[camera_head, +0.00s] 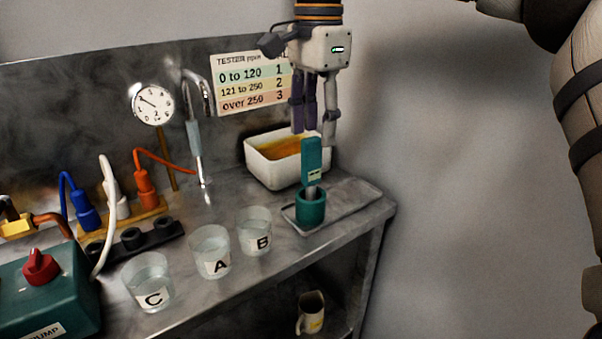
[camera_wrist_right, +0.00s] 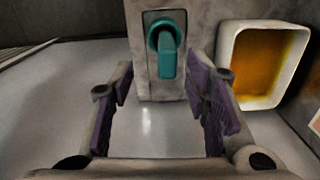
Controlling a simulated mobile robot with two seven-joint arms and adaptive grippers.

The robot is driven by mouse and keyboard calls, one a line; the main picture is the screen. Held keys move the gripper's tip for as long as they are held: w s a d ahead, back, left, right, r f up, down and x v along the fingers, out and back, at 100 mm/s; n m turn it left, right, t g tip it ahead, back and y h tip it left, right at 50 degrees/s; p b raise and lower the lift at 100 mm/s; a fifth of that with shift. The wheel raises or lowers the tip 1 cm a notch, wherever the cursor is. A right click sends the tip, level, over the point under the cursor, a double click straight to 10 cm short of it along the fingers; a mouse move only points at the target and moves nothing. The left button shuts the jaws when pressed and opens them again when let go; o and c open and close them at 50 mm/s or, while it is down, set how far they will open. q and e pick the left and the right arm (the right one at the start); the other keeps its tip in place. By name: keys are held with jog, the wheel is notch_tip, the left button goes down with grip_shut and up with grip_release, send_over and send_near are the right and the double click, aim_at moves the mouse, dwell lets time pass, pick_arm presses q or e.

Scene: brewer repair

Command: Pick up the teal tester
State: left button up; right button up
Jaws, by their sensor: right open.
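The teal tester (camera_head: 312,158) stands upright in a round teal holder (camera_head: 311,212) on a grey tray at the right end of the metal counter. A small pale display shows on its front. My right gripper (camera_head: 313,138) points down just above the tester, with its purple-padded fingers apart and empty. In the right wrist view the tester (camera_wrist_right: 167,58) sits ahead of the gripper (camera_wrist_right: 162,108), in line with the gap between the fingers but beyond their tips. My left gripper is not in view.
A white basin (camera_head: 267,172) with orange contents stands close behind the tester. Glass cups C (camera_head: 149,283), A (camera_head: 210,253) and B (camera_head: 254,232) stand left of the tray (camera_head: 353,201). A tap (camera_head: 195,140) and wall chart (camera_head: 238,88) are behind. The counter ends just right of the tray.

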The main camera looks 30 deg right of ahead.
aim_at(311, 183)
jog(key=f, duration=0.9)
jog(key=shift+w, duration=0.35)
jog(key=shift+a, duration=0.1)
grip_shut()
